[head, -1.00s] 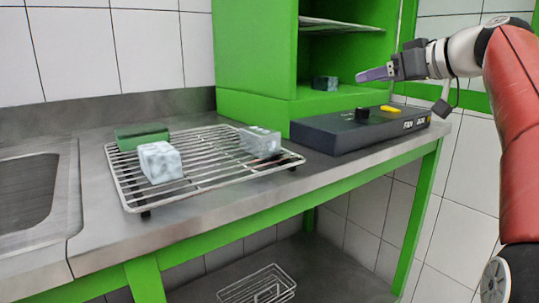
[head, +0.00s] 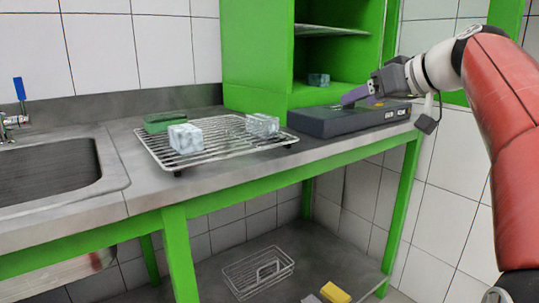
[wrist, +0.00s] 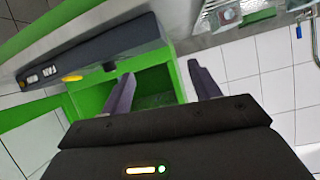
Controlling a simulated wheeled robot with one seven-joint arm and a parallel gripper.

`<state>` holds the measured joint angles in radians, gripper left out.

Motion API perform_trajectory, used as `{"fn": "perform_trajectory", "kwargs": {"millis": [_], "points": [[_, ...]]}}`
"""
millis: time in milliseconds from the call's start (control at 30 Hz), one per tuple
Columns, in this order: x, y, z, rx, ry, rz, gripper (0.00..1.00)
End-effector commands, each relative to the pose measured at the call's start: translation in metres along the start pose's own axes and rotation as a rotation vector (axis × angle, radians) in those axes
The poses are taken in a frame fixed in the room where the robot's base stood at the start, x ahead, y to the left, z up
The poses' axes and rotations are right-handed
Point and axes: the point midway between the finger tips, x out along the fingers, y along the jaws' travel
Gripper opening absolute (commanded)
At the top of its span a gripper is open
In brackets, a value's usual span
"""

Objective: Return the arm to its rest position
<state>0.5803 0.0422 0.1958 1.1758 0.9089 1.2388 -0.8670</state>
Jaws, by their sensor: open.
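My gripper (head: 358,97) is at the right in the head view, at the end of my red and white arm. Its purple fingers point left, in front of the dark control box (head: 322,123) on the counter's right end. The fingers cover part of the box's top, and I cannot tell the gap between them. In the wrist view the two fingers of my gripper (wrist: 161,74) are spread apart with nothing between them. The control box (wrist: 88,50) is at upper left there, with a yellow and a black knob.
A wire rack (head: 215,150) on the counter holds two pale marbled blocks and a green sponge (head: 160,122). A small block (head: 318,79) sits in the open green cabinet (head: 255,60). The sink (head: 45,177) is at left. A wire basket (head: 258,272) is on the lower shelf.

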Motion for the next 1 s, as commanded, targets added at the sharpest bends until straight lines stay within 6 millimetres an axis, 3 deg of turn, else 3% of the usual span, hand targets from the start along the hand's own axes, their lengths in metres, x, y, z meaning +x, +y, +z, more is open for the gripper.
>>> {"fn": "perform_trajectory", "kwargs": {"millis": [167,367,600,800,900,1000], "points": [[0.009,-0.027,0.033,0.072,-0.1,0.039,0.62],[0.011,-0.066,0.098,0.173,-0.25,0.125,0.62],[-0.015,-0.118,0.237,0.289,-0.459,0.303,0.62],[-0.04,-0.14,0.342,0.316,-0.558,0.416,0.62],[-0.047,-0.143,0.374,0.318,-0.58,0.446,0.62],[-0.05,-0.145,0.39,0.317,-0.59,0.461,0.62]]}}
